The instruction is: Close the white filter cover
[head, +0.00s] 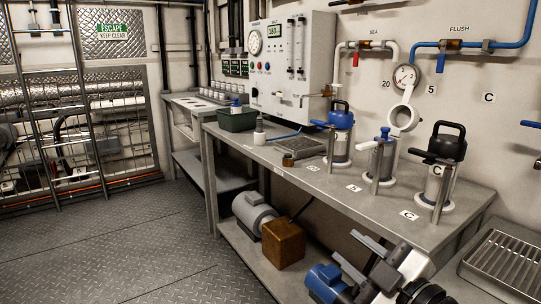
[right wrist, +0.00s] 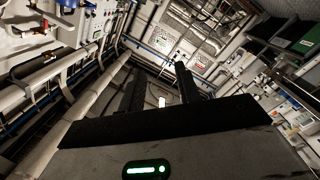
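My right gripper (head: 358,250) is low at the bottom of the head view, in front of the bench and well below the cover. Its two fingers are apart with nothing seen between them. In the right wrist view the dark fingers (right wrist: 160,72) are also spread; the cover cannot be made out there. My left gripper is out of view.
A blue-handled canister (head: 341,135) stands left of the housing, a black-handled one (head: 436,170) right. A green bin (head: 237,120), bottle (head: 259,133) and dark tray (head: 300,147) occupy the far bench. A grey motor (head: 253,212) and brown box (head: 283,243) sit below. Floor (head: 130,240) is clear.

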